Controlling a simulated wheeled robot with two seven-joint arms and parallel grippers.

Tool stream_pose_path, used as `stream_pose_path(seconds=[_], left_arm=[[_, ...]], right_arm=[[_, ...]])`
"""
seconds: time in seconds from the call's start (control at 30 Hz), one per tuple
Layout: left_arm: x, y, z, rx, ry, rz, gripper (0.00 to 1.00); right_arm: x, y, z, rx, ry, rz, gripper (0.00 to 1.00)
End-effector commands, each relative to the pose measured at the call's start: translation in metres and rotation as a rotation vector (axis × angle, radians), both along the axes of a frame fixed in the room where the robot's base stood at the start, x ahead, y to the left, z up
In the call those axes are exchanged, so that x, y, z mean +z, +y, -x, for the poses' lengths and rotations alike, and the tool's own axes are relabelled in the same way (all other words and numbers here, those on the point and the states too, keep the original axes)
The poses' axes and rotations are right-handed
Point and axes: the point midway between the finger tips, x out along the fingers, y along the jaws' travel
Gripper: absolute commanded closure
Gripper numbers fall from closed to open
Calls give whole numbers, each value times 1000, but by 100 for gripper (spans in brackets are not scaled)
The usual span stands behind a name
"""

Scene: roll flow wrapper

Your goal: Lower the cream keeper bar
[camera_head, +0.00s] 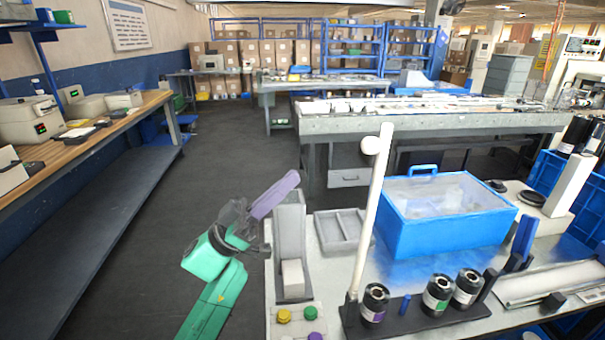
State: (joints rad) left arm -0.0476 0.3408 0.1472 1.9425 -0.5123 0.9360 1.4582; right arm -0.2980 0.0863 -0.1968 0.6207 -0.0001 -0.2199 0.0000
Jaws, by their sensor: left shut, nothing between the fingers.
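The cream keeper bar (371,208) stands raised in the head view, almost upright with its top leaning slightly right. A round cream knob is near its top. Its foot is at the left end of a black base (415,321), beside the dark rolls (437,296). My left gripper (250,232), on a green arm, is left of the bar and apart from it, by a grey upright holder (289,222). It is shut and holds nothing. A lilac bar-shaped piece (276,195) shows beside it; I cannot tell whether they touch. My right gripper is not in view.
A blue bin with a clear top (447,237) stands right of the bar. Yellow, green and purple buttons (284,316) are at the front left. Dark floor (215,145) is clear left of the table.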

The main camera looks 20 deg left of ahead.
Motion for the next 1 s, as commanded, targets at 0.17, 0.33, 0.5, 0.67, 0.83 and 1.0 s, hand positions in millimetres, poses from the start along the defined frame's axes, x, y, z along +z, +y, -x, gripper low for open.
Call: stream_pose_path(seconds=[0.17, 0.33, 0.5, 0.67, 0.83, 1.0], left_arm=[[34, -24, -16, 1, -1, 5, 100], [58, -47, -31, 1, 0, 5, 100], [51, -70, -46, 1, 4, 5, 100], [48, -78, -51, 2, 4, 2, 100], [47, -78, -50, 2, 3, 1, 100], [48, -79, -51, 2, 6, -1, 100]], right_arm=[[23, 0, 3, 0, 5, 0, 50], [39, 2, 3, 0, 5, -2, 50], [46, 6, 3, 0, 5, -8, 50], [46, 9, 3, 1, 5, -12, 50], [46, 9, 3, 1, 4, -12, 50], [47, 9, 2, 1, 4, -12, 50]])
